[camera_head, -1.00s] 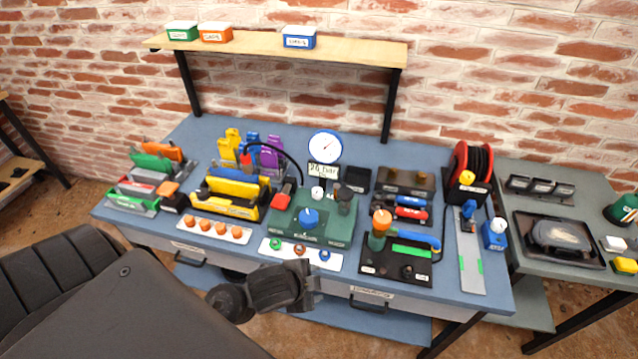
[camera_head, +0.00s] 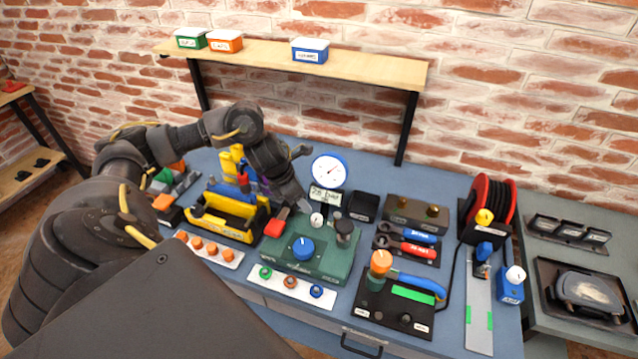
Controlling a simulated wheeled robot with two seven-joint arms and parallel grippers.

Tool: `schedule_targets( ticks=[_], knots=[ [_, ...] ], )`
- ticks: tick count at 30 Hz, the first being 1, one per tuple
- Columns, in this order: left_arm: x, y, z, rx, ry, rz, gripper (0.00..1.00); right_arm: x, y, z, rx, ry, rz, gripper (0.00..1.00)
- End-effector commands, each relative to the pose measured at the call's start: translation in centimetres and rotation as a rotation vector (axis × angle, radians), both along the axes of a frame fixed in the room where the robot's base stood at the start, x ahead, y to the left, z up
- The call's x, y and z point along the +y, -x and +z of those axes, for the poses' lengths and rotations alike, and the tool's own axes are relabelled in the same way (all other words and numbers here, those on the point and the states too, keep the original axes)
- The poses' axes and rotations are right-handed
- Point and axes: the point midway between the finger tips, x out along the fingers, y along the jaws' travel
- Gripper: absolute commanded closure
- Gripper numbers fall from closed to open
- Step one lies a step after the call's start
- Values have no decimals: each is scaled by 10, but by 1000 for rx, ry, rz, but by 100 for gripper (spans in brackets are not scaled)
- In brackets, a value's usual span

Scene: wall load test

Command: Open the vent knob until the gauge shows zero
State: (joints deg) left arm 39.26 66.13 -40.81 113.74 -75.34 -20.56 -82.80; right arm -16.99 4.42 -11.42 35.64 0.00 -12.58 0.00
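A green block (camera_head: 330,262) stands on the blue bench. On its front is a blue knob (camera_head: 303,247) with a white pointer mark. Behind that are a small white knob (camera_head: 317,219), a dark cylindrical part (camera_head: 345,231) and a red lever (camera_head: 277,222). Which of these is the vent knob I cannot tell. A round white gauge (camera_head: 328,171) with a blue rim stands behind, its needle slanting. The display plate (camera_head: 325,196) below it is too small to read surely. My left gripper (camera_head: 295,198) points down near the block's rear left; its fingers are unclear.
A strip with colored rings (camera_head: 290,285) lies in front. A black board with an orange-topped handle (camera_head: 380,264) is at right. A shelf (camera_head: 370,65) hangs above.

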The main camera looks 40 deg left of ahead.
Motion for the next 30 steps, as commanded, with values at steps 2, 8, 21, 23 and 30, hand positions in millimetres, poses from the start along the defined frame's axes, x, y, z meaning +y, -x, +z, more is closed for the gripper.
schedule_targets(
  ticks=[2, 8, 21, 23, 30],
  knots=[
    [0, 0, 0, 1, -2, -3, 46, 0, 10, 0, 13, 1, 0, 64],
    [-4, -6, -16, 2, 3, 1, 46, -1, 12, 4, 16, 1, 0, 64],
    [-17, -33, -86, 0, 3, 3, 46, -2, 3, 19, 4, 3, 2, 64],
    [-17, -35, -91, 0, 2, 2, 46, -2, 3, 19, 4, 3, 2, 64],
    [-19, -38, -100, -2, 0, 1, 46, -3, 3, 20, 4, 4, 2, 64]
  ],
)
